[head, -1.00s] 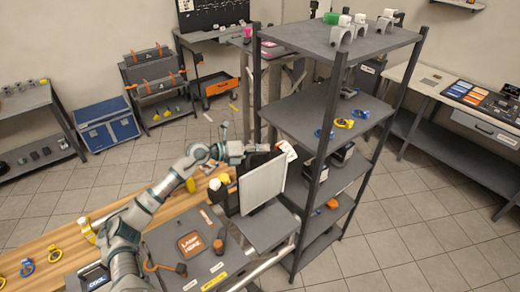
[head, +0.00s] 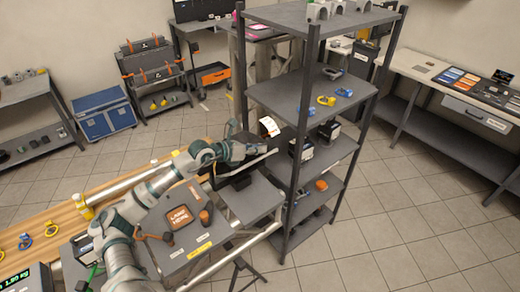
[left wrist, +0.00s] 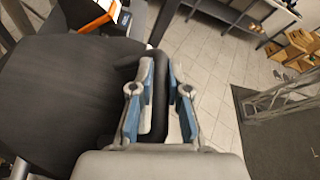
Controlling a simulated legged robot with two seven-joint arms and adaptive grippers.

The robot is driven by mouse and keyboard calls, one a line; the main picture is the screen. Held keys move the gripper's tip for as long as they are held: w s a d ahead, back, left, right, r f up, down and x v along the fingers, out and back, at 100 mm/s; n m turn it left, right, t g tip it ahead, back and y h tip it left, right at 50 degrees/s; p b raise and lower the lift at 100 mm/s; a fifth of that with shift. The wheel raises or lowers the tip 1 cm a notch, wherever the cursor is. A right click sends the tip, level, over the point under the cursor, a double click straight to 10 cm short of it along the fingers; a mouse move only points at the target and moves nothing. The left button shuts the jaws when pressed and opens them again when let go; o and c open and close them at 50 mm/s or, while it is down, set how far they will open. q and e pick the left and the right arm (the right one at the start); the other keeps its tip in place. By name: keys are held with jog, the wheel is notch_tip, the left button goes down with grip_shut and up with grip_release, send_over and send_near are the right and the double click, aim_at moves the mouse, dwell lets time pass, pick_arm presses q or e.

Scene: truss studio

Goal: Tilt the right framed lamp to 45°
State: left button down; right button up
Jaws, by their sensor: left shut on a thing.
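The framed lamp (head: 243,166) stands on the grey cart at the near side of the shelf rack. In the head view its panel is tilted far over, and I see it nearly edge-on as a thin pale strip. Its broad dark back (left wrist: 65,95) fills the left of the left wrist view. My left gripper (head: 262,149) is at the lamp's upper side. In the left wrist view its blue-grey fingers (left wrist: 160,80) are shut on a dark bar of the lamp's frame (left wrist: 160,98). The exact tilt angle cannot be read. My right gripper is not in view.
The grey shelf rack (head: 310,98) stands close to the right of the lamp. A cart top (head: 225,232) with a "lamp home" plate (head: 181,214) lies in front. A white-and-orange box (head: 269,127) is just behind the lamp. Floor is clear at right.

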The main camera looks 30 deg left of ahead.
aim_at(241, 167)
pick_arm(q)
jog(key=shift+f, duration=0.4)
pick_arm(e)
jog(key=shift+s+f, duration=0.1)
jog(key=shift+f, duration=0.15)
pick_arm(q)
jog(key=shift+s+d+f, duration=0.1)
jog(key=shift+d+f, duration=0.1)
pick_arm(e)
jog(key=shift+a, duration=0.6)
pick_arm(q)
jog(key=c, duration=1.2)
grip_release()
jog(key=shift+o, duration=0.2)
jog(key=shift+a, duration=0.15)
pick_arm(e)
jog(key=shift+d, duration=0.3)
pick_arm(q)
jog(key=shift+r, duration=0.1)
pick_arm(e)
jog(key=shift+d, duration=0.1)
pick_arm(q)
jog(key=shift+r, duration=0.1)
jog(key=v, duration=0.6)
jog(key=shift+s+a, duration=0.35)
jog(key=shift+s, duration=0.15)
